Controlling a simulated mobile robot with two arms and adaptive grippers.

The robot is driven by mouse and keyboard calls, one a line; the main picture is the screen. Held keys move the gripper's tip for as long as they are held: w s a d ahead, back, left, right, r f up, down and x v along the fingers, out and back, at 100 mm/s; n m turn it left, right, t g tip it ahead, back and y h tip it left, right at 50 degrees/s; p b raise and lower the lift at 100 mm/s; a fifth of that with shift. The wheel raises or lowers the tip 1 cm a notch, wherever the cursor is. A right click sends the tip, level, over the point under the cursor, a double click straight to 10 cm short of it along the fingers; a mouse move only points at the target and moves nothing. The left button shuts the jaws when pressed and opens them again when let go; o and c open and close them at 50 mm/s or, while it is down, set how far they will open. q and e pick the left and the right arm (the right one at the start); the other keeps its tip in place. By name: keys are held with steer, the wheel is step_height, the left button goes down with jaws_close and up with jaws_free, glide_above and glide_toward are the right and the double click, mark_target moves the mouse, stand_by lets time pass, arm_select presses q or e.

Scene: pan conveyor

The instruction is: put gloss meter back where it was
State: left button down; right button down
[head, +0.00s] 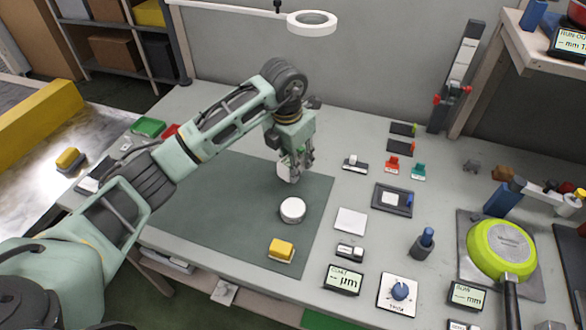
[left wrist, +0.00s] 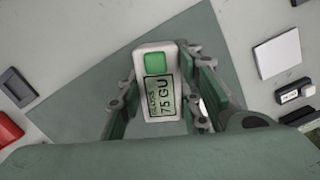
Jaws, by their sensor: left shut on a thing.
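The gloss meter (left wrist: 158,85) is a white block with a green square and a display reading 75 GU. It also shows in the head view (head: 287,172), partly covered by the fingers. My left gripper (head: 296,160) is shut on it, with one finger on each side in the left wrist view (left wrist: 160,98). The meter hangs over the dark green mat (head: 220,190), near its upper right part; whether it touches the mat I cannot tell. My right gripper is not in view.
A white round puck (head: 292,210) and a yellow block (head: 281,249) are on the mat. To the right are a white card (head: 351,221), a dark framed tray (head: 393,200), a gauge display (head: 343,281), a knob box (head: 398,293) and a green pan (head: 501,249). A ring lamp (head: 312,22) hangs above.

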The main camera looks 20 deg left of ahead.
arm_select(q)
step_height(320, 180, down, 4)
steer(key=shift+r+p, duration=0.15)
steer(key=shift+p, duration=0.35)
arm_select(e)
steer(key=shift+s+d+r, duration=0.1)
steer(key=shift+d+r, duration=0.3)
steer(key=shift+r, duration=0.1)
arm_select(q)
steer(key=shift+f, duration=0.25)
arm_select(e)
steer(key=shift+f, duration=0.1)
arm_select(q)
steer(key=c, duration=1.3)
jaws_free()
steer(key=shift+o, duration=0.2)
steer(key=shift+r, duration=0.3)
steer(key=r, duration=0.4)
steer(key=s+r+b, duration=0.1)
steer(key=r, duration=0.6)
steer(key=shift+s+a+r+b, duration=0.2)
steer(key=shift+a+r+b, duration=0.1)
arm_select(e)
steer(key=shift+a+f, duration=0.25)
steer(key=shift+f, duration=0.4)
